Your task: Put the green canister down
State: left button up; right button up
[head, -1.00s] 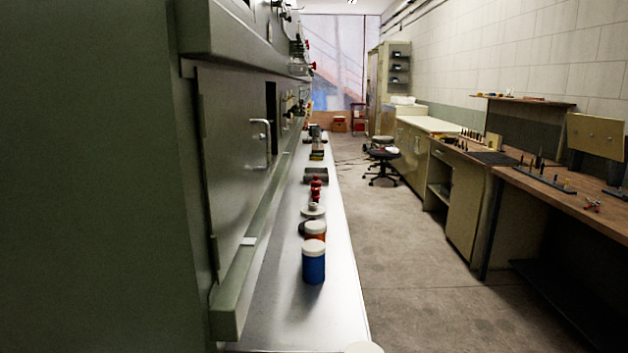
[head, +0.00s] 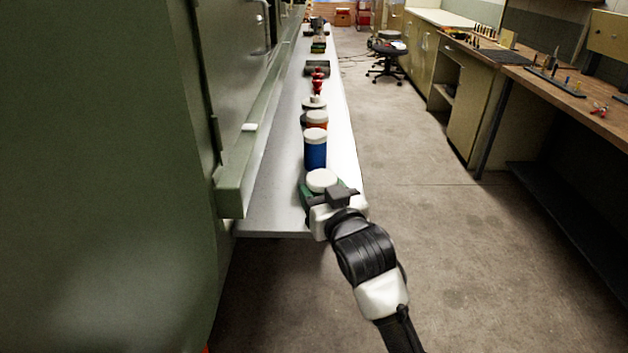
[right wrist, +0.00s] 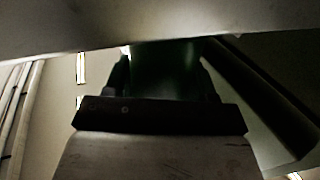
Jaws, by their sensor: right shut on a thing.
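The green canister (head: 304,192) has a white lid and is at the near end of the long metal shelf (head: 272,205). My right gripper (head: 325,194) is shut on it from the near side and hides much of its body. In the right wrist view the dark green canister (right wrist: 165,68) is between the two fingers (right wrist: 165,80). I cannot tell whether its base touches the shelf. My left gripper is not in view.
A blue canister (head: 315,151) stands just behind the green one, with an orange canister (head: 317,121) and red items (head: 317,84) farther along. A large green cabinet (head: 100,180) borders the shelf on the left. Open floor (head: 420,230) and a workbench (head: 560,95) lie right.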

jog(key=x, duration=0.3)
jog(key=shift+w+a, duration=0.15)
jog(key=shift+w, duration=0.15)
jog(key=shift+f, duration=0.15)
jog(key=o, duration=1.1)
jog(key=shift+o, duration=0.2)
